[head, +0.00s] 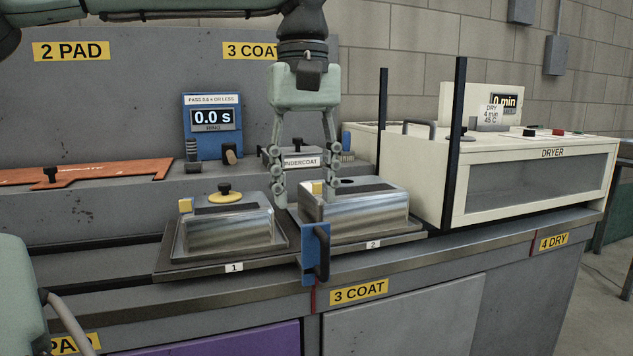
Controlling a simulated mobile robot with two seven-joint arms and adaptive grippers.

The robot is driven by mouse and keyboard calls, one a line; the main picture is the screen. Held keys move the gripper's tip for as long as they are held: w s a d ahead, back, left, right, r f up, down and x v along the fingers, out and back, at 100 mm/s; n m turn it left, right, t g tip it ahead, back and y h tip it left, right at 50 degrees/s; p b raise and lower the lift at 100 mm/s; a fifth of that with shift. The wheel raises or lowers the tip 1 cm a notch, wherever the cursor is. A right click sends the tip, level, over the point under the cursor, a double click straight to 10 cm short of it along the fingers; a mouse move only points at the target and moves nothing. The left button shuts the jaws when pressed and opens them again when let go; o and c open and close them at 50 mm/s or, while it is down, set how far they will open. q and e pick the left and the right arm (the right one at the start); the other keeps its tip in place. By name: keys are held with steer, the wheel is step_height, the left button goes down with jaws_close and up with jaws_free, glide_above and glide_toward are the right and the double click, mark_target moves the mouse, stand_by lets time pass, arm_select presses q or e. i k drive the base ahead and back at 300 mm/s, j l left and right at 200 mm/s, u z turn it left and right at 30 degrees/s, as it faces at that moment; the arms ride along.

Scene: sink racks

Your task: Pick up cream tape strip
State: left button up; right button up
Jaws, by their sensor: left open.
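No strip is clearly recognisable as the cream tape strip. A small cream-yellow piece (317,187) sits at the top left edge of the steel box on plate 2 (365,223). A similar yellow piece (185,205) sits on the steel box on plate 1 (228,235). My left gripper (306,198) points down over the left end of box 2, open, with its fingers apart. The cream-yellow piece appears between the fingers in the picture; I cannot tell whether they touch it. My right gripper is not in view.
A blue plate with a dark handle (316,255) stands at the bench's front edge. Box 1 has a black knob (224,189). The cream dryer (520,182) and black posts (454,140) stand right.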

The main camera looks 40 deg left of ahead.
mark_target(315, 189)
steer(key=i+j, duration=0.75)
steer(key=j, duration=0.2)
